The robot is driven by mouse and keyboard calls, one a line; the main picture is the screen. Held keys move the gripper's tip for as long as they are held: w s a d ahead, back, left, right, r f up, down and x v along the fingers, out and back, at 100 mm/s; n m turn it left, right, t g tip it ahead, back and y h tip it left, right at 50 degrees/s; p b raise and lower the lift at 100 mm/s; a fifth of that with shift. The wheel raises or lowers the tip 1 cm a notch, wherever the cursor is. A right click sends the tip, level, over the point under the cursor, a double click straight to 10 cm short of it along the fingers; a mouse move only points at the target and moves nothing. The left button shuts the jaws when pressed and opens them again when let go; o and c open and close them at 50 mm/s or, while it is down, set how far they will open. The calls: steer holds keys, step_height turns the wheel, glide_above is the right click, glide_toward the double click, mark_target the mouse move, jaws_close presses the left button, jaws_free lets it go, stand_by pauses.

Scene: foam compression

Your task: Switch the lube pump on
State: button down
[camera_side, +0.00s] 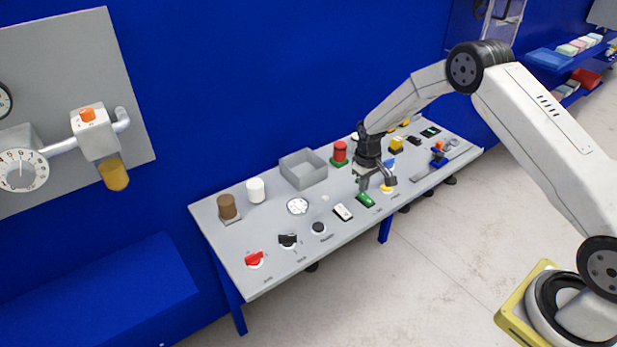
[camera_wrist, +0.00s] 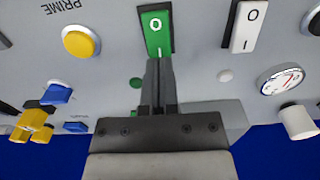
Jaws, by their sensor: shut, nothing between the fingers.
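A green rocker switch (camera_side: 366,200) marked O and I sits on the grey control panel; its label is not readable. My gripper (camera_side: 363,188) is shut and empty, pointing down at the panel by the green rocker. In the wrist view my gripper's fingertips (camera_wrist: 160,62) overlap the rocker's lower edge; I cannot tell whether they touch it.
A white rocker (camera_wrist: 243,27) is beside the green one, and a yellow button (camera_wrist: 82,41) labelled PRIME is on the other side. A dial gauge (camera_side: 297,206), a grey open box (camera_side: 303,170), a red cylinder (camera_side: 340,152) and a red knob (camera_side: 254,259) also stand on the panel.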

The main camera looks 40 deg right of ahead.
mark_target(363, 195)
steer(key=shift+f, duration=0.85)
stand_by(0.7)
steer(key=shift+r, duration=3.5)
steer(key=shift+r, duration=0.1)
steer(key=shift+s+a+r, duration=0.15)
steer(key=shift+r, duration=0.05)
steer(key=s+a+r+t, duration=0.1)
steer(key=s+a+r, duration=0.2)
steer(key=s, duration=0.5)
steer(key=s+a+r, duration=0.3)
steer(key=s+r, duration=0.2)
steer(key=s, duration=0.3)
steer(key=s+a+r+t, duration=0.1)
steer(key=s+a+r, duration=0.2)
steer(key=s, duration=0.5)
steer(key=shift+r+t, duration=0.3)
steer(key=shift+r, duration=0.1)
